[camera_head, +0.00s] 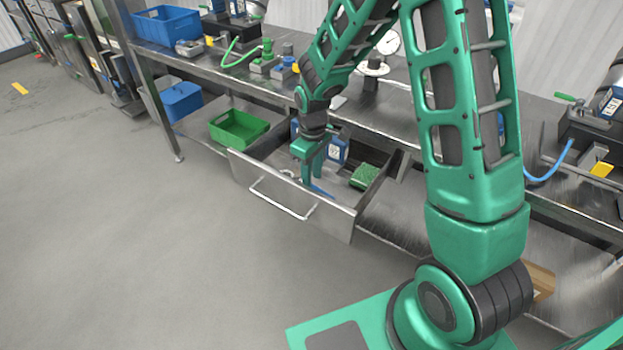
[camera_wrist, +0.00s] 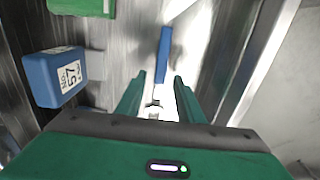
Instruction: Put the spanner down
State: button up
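The spanner (camera_head: 320,189), with a blue handle, lies inside the open metal drawer (camera_head: 310,203). In the wrist view its blue handle (camera_wrist: 163,52) points away from me, and a pale metal end shows between my fingers. My gripper (camera_head: 307,180) reaches down into the drawer, right beside the spanner. In the wrist view my gripper (camera_wrist: 161,76) has its fingers apart, with bright drawer floor showing on both sides of the spanner. I see no finger pressing on it.
A blue block labelled 57 (camera_wrist: 62,77) lies left of my fingers, and a green block (camera_head: 364,176) sits at the drawer's right. A green bin (camera_head: 238,131) stands on the shelf left of the drawer. The bench top (camera_head: 260,85) is above. Open floor (camera_head: 120,220) lies in front.

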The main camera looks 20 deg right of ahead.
notch_tip(320, 180, up, 10)
jog(key=s+d+r+m, duration=0.6)
jog(key=s+d+r, duration=0.2)
jog(key=s+d, duration=0.4)
jog(key=s+d+r+m, duration=0.1)
jog(key=s+d+m, duration=0.2)
jog(key=s, duration=0.6)
jog(key=s+d+r+m, duration=0.1)
jog(key=s+d+m, duration=0.2)
jog(key=s, duration=0.7)
jog(key=shift+r+m, duration=0.15)
jog(key=shift+m, duration=0.65)
jog(key=shift+w+f, duration=0.25)
jog(key=shift+w, duration=0.35)
